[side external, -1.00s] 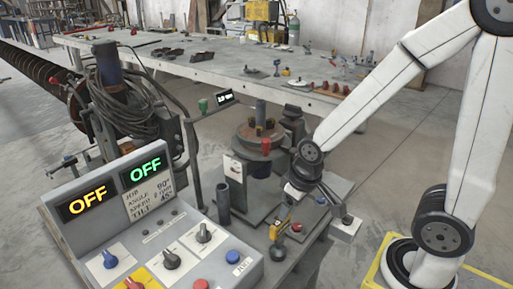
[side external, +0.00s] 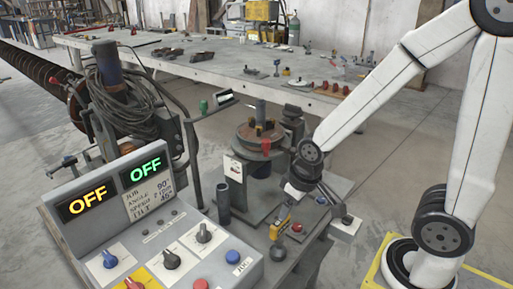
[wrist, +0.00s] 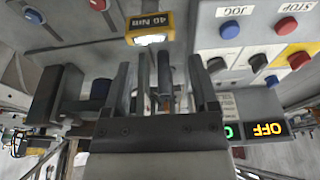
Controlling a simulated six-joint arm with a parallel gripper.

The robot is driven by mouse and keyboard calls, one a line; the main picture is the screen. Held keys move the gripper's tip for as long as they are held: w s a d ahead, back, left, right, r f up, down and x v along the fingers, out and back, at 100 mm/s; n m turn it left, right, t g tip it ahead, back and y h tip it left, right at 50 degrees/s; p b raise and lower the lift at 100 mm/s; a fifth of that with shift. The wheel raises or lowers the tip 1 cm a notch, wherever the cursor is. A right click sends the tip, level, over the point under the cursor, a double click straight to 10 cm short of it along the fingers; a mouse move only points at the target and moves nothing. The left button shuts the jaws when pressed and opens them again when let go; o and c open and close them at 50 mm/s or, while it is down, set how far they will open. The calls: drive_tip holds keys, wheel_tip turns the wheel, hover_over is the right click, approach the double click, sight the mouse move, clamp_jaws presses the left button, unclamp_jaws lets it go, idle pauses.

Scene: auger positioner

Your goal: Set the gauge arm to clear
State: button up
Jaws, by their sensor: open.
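The gauge arm in the side view carries a small display head (side external: 226,99) and a green knob (side external: 204,105). It stands left of the central round workpiece (side external: 260,132), with the head raised above and left of it. The display shows a pale patch with no legible reading. My gripper (wrist: 160,68) is open in the wrist view, its two dark jaws apart. Dark upright parts show between and beyond the jaws; I cannot tell whether any touch them. In the side view my wrist is low, right of the workpiece, and the jaws are hard to make out.
A control panel (side external: 176,236) with knobs, buttons and two OFF displays stands at front left. A dark post (side external: 223,201) stands near the panel. A long bench (side external: 215,67) runs behind.

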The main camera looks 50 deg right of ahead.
drive_tip(key=shift+w, duration=0.1)
drive_tip(key=shift+c, duration=0.2)
drive_tip(key=m+t+h, duration=0.4)
drive_tip(key=m+h, duration=0.2)
drive_tip(key=m, duration=0.3)
approach(203, 101)
drive_tip(key=w+f, duration=0.2)
drive_tip(key=shift+s+d, duration=0.2)
drive_tip(key=shift+d, duration=0.25)
drive_tip(key=shift+x, duration=3.9)
drive_tip(key=shift+s+d, duration=0.1)
drive_tip(key=shift+s, duration=0.05)
clamp_jaws()
